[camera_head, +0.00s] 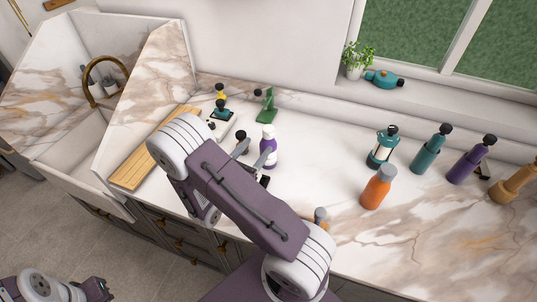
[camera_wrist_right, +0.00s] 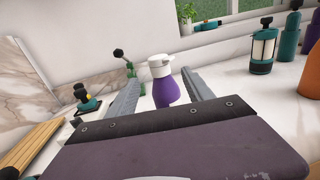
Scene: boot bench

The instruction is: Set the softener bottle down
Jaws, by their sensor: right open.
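The softener bottle (camera_head: 268,147), purple with a white cap, stands upright on the marble counter. It also shows in the right wrist view (camera_wrist_right: 165,92), between the far ends of the two grey fingers. My right gripper (camera_head: 257,151) is open at the bottle's near side, with a gap visible beside the bottle in the wrist view. Whether a fingertip touches it I cannot tell. My left gripper (camera_head: 96,289) is low at the left corner, away from the counter; its jaws are too small and dark to read.
A green spray bottle (camera_head: 266,105) and small dark-topped items stand behind and left. A wooden board (camera_head: 130,173) lies left beside the sink. An orange bottle (camera_head: 377,188), a teal lantern-like container (camera_head: 383,147) and other bottles stand right. Clear counter lies between.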

